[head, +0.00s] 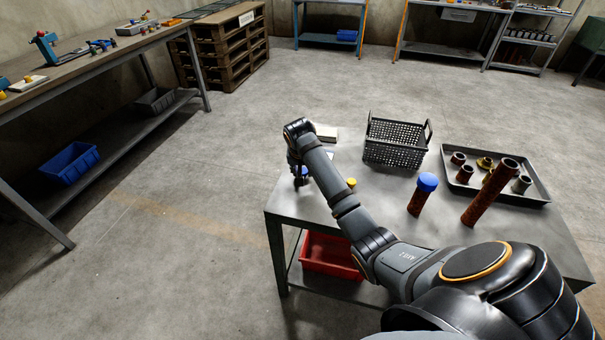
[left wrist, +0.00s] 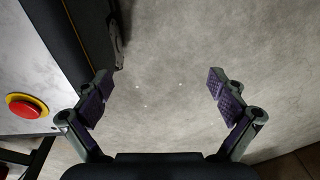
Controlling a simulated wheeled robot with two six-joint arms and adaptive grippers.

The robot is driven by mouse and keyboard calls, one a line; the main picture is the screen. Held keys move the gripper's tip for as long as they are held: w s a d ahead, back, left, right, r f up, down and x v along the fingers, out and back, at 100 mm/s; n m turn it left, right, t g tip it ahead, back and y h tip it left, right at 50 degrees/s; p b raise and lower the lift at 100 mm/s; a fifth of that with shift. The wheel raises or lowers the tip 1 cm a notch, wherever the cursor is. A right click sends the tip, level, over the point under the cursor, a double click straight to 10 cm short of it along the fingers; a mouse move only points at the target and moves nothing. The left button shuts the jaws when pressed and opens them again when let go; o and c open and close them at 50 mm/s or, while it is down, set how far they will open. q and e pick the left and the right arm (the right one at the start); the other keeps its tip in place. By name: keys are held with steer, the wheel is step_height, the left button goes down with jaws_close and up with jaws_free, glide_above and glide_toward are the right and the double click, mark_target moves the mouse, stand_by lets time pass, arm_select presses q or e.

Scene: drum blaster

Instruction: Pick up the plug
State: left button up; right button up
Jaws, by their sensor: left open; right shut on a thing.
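My right gripper (head: 300,180) is at the left end of the grey table, low over its top, at the end of the arm that reaches across the head view. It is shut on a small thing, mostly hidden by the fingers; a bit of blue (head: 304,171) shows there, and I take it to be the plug. I cannot tell whether it touches the table. My left gripper (left wrist: 160,88) is open and empty above bare floor in the left wrist view; it is not in the head view.
On the table (head: 285,207) are a black basket (head: 397,141), a small yellow piece (head: 351,184), a rusty pipe with a blue cap (head: 427,183), a longer rusty pipe (head: 490,193) and a tray (head: 537,200) of fittings. A red button (left wrist: 26,106) is left in the left wrist view.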

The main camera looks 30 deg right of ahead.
steer(key=shift+r, duration=0.3)
step_height(320, 180, up, 2)
steer(key=shift+r, duration=0.2)
arm_select(q)
steer(key=r+p, duration=0.1)
steer(key=s+r+p, duration=0.1)
steer(key=p, duration=0.1)
steer(key=r+p, duration=0.1)
steer(key=r, duration=0.1)
steer(key=shift+s, duration=0.25)
arm_select(e)
steer(key=s+a+r, duration=0.1)
steer(key=s+r, duration=0.9)
steer(key=s, duration=0.4)
steer(key=shift+a, duration=0.2)
arm_select(q)
steer(key=shift+c, duration=0.4)
